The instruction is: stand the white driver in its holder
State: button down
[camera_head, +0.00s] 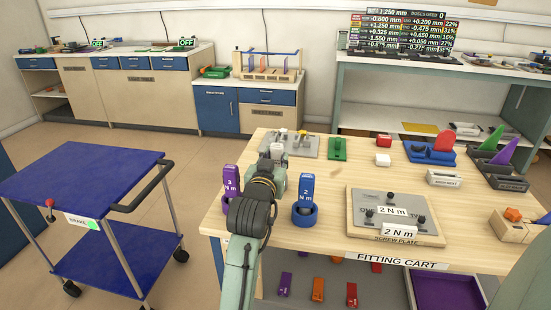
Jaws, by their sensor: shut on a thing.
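My gripper (278,155) is over the left half of the wooden fitting cart, seen from behind, with its fingers mostly hidden by my own wrist. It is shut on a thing. Only a small pale patch shows at its tip, which fits the white driver, but its outline is unclear. No white holder shows; the cart top behind my arm is hidden. A purple driver (230,183) marked 3 N m stands left of my wrist. A blue driver (306,188) marked 2 N m stands upright in a round blue holder (305,215) to the right.
Beyond my gripper lie a grey plate with knobs (304,148) and a green block (338,150). A blue trolley (80,185) stands left. Bare wood lies between the blue holder and screw plate.

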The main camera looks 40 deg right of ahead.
jog(key=shift+f, duration=0.3)
jog(key=c, duration=1.2)
grip_release()
jog(key=v, duration=1.2)
